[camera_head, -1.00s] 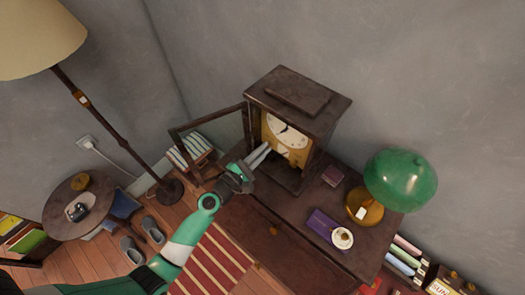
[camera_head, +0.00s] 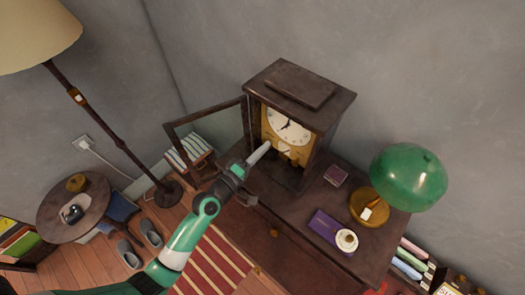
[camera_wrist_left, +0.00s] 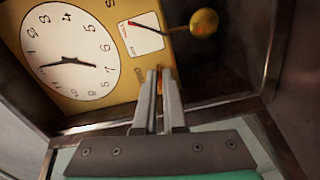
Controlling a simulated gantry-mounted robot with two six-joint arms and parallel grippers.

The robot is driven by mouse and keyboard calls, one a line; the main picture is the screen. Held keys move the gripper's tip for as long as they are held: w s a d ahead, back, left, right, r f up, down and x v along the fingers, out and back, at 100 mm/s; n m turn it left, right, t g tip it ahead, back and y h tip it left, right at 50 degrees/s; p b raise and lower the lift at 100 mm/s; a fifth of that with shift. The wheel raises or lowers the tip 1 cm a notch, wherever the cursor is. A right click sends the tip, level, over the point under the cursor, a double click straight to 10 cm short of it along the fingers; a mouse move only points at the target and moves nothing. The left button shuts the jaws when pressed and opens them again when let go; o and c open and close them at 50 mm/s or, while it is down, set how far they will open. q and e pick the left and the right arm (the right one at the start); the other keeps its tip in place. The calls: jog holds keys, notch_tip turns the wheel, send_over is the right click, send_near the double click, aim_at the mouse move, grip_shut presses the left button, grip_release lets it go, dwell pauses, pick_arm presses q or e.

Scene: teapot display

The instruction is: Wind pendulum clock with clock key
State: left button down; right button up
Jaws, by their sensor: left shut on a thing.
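The pendulum clock (camera_head: 302,90) stands upright on the dark cabinet, its framed door (camera_head: 172,142) swung open to the left. In the left wrist view its white dial (camera_wrist_left: 70,58) fills the upper left, beside a small white panel (camera_wrist_left: 143,36) and the round brass pendulum bob (camera_wrist_left: 204,22). My left gripper (camera_head: 265,146) reaches into the open front, just below the dial. It is shut on the clock key (camera_wrist_left: 163,74), of which only a small brassy bit shows between the fingertips, close to the gold face plate. Whether the key touches the plate I cannot tell.
A green lamp (camera_head: 410,178), a purple box (camera_head: 325,224) with a white cup (camera_head: 347,240), and a small dark box (camera_head: 336,175) stand on the cabinet (camera_head: 290,225) right of the clock. The open door is close to my left arm.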

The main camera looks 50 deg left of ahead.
pick_arm(q)
jog(key=m+b, duration=0.1)
jog(key=m, duration=0.2)
jog(key=shift+f+m, duration=0.15)
jog(key=shift+m, duration=0.15)
dwell(0.5)
jog(key=c, duration=1)
grip_release()
